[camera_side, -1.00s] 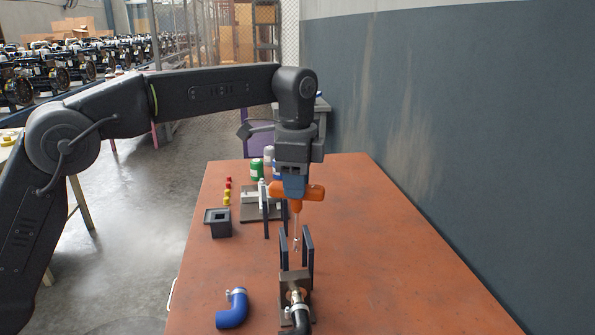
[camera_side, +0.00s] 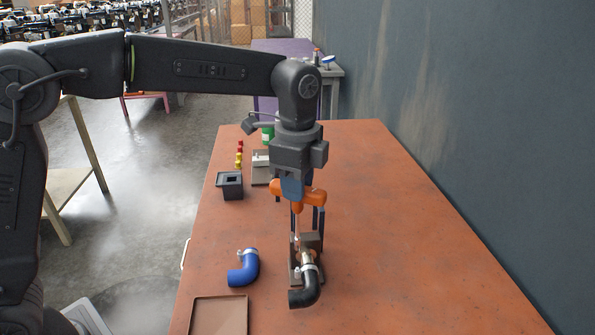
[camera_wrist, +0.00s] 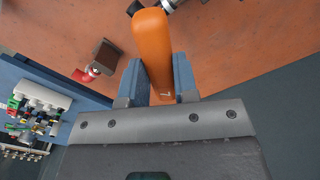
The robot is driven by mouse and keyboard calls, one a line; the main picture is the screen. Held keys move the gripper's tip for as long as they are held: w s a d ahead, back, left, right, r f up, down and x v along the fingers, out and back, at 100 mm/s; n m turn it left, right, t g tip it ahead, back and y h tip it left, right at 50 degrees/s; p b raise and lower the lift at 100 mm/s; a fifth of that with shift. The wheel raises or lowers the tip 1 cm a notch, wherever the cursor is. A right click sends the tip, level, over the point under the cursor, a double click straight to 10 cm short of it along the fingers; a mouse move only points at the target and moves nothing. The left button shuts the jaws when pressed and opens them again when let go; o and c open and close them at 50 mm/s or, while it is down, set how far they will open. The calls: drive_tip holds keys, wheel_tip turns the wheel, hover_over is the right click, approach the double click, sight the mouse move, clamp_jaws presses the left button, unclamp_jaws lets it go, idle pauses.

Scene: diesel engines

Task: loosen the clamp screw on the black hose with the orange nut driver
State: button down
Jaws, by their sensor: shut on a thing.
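My gripper (camera_side: 293,188) is shut on the orange nut driver (camera_side: 312,196), which hangs upright with its shaft down. Its orange handle (camera_wrist: 153,48) also fills the gap between my fingers (camera_wrist: 158,82) in the wrist view. The black hose (camera_side: 305,292) is a bent elbow on the end of a metal fitting on a small stand (camera_side: 312,240). A silver clamp (camera_side: 310,268) goes around its upper end. The driver's shaft comes down just behind the clamp in the side view. I cannot tell whether its tip touches the clamp screw.
A blue hose (camera_side: 243,271) with a clamp lies left of the stand. A brown tray (camera_side: 218,316) is at the front left. A black open box (camera_side: 230,185), red and yellow pieces (camera_side: 239,154) and a green can (camera_side: 268,133) stand farther back. The table's right side is clear.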

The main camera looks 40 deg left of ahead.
sight(298, 210)
drive_tip(key=shift+f, duration=3.05)
drive_tip(key=n, duration=0.9)
drive_tip(key=shift+n, duration=0.4)
drive_tip(key=n, duration=0.4)
drive_tip(key=shift+r+n, duration=0.1)
drive_tip(key=shift+n, duration=0.3)
drive_tip(key=n, duration=0.5)
